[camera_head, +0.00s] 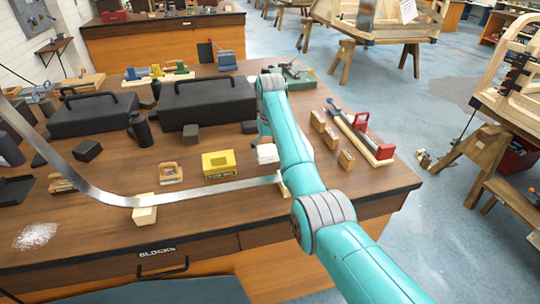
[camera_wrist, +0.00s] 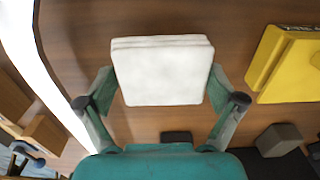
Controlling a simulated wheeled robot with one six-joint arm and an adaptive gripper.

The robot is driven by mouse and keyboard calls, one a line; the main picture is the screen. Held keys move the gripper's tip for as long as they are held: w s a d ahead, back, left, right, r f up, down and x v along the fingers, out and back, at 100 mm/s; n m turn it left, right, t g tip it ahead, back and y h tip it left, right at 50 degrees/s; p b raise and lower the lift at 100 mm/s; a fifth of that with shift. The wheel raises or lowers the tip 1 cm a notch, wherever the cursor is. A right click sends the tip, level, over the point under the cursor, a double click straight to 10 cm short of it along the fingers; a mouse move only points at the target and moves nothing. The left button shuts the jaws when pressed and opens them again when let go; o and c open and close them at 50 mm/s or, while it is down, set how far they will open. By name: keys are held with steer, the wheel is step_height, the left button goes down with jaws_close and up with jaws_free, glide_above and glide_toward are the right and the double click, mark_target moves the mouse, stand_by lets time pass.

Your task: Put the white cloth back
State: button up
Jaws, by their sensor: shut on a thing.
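The white cloth (camera_wrist: 162,72) is a folded, square pad between the two fingers of my gripper (camera_wrist: 161,88) in the wrist view. The fingers press on its left and right sides, and my gripper is shut on it. In the head view the cloth (camera_head: 267,154) shows just left of my arm, above or on the wooden workbench (camera_head: 200,225). I cannot tell whether it touches the bench top. My arm hides most of the gripper in the head view.
A yellow box (camera_head: 218,163) stands close left of the cloth. A long curved metal strip (camera_head: 190,195) runs along the front. Black cases (camera_head: 208,100) stand behind. Small wooden blocks (camera_head: 331,138) and a red clamp (camera_head: 362,121) lie to the right.

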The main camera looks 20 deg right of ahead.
mark_target(270, 149)
steer(key=shift+f, duration=1.2)
steer(key=shift+f, duration=0.1)
steer(key=o, duration=0.8)
steer(key=shift+c, duration=0.2)
step_height(270, 149, up, 10)
steer(key=shift+r, duration=1.1)
steer(key=shift+s, duration=0.1)
